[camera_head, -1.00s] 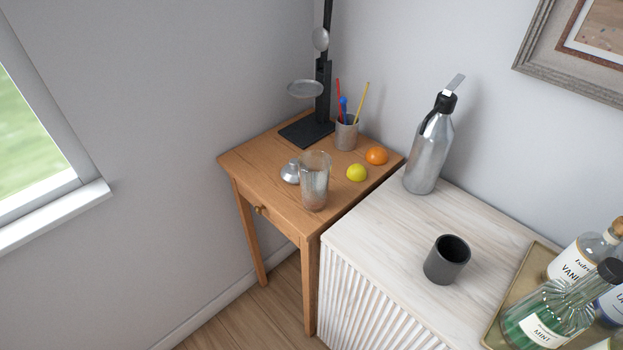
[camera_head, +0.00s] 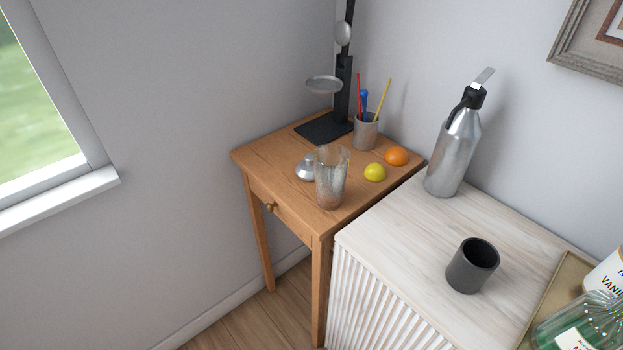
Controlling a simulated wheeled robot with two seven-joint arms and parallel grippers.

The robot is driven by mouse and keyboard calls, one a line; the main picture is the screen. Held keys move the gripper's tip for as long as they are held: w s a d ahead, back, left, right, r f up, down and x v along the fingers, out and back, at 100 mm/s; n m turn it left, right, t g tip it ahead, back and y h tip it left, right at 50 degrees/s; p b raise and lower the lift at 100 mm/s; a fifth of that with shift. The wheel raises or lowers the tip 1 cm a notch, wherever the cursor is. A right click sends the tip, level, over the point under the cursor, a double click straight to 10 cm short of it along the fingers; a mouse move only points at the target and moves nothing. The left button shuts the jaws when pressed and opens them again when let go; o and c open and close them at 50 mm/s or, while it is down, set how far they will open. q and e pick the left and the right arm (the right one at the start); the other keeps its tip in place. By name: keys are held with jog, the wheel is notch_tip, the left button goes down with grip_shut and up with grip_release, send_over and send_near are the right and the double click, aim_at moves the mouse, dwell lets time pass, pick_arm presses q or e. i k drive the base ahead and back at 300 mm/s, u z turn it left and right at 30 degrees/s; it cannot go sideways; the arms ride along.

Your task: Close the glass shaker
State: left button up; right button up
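The glass shaker (camera_head: 331,180) stands upright and open-topped near the front corner of a small wooden table. A silver domed metal lid (camera_head: 307,170) lies on the table just left of the shaker, partly hidden behind its glass. Neither of my grippers shows in the head view.
On the wooden table (camera_head: 270,152) are a black stand (camera_head: 325,128), a pen cup (camera_head: 365,132), a lemon (camera_head: 375,172) and an orange (camera_head: 396,156). The white cabinet (camera_head: 400,235) holds a steel siphon (camera_head: 452,150), a dark cup (camera_head: 472,266) and a bottle tray (camera_head: 545,300).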

aim_at(332, 161)
jog(key=z, duration=2.7)
jog(key=k, duration=1.15)
jog(key=u, duration=1.3)
jog(key=i, duration=0.5)
jog(key=u, duration=0.05)
